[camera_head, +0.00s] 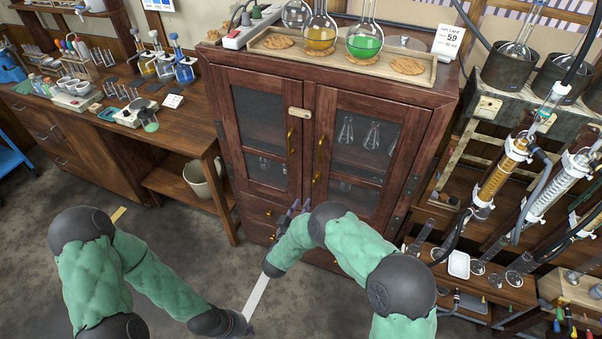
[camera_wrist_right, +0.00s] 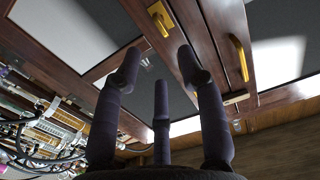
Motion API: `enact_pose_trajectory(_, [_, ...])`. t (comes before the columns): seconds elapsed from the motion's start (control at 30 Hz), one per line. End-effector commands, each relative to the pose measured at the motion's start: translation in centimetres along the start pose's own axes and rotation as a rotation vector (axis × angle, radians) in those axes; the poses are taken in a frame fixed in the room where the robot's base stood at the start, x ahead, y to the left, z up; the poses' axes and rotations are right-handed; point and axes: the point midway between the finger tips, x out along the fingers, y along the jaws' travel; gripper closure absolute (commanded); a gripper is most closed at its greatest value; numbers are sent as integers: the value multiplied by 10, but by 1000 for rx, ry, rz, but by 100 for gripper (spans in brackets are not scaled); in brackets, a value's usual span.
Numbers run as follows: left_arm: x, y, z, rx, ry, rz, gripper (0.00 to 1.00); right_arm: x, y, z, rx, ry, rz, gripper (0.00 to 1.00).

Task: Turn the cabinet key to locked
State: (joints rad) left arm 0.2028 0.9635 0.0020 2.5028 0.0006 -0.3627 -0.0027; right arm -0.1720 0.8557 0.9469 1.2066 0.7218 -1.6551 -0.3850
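The dark wooden cabinet (camera_head: 310,95) stands in the middle of the head view, with two glazed doors shut. Brass handles (camera_head: 319,150) flank the seam, and a small pale tan piece (camera_head: 300,112) lies across it above them. My right gripper (camera_head: 295,208) is in front of the cabinet's lower part, below the handles. In the right wrist view its dark fingers (camera_wrist_right: 160,75) are spread with nothing between them; a brass handle (camera_wrist_right: 237,57) and the tan piece (camera_wrist_right: 236,97) lie beyond. My left gripper (camera_head: 236,322) is low, near the bottom edge, its fingers unclear.
Flasks with yellow and green liquid (camera_head: 364,42) stand in a wooden tray (camera_head: 272,43) on the cabinet. A workbench (camera_head: 185,128) with glassware is at the left, a bin (camera_head: 203,180) beneath it. A glass-column rig (camera_head: 500,175) crowds the right. Floor at lower left is clear.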

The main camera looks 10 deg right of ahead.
Motion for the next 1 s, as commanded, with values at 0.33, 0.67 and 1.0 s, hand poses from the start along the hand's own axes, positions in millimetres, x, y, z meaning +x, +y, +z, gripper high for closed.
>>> enact_pose_trajectory(0.33, [6, -2, 1, 0, -3, 0, 100, 40, 2, -1, 2, 11, 12, 60])
enact_pose_trajectory(0.67, [13, -5, 0, 0, -2, 0, 100, 93, 2, -2, 2, 10, 10, 60])
enact_pose_trajectory(1.0, [15, -5, 0, 0, -1, 0, 100, 108, 1, -3, 1, 8, 6, 60])
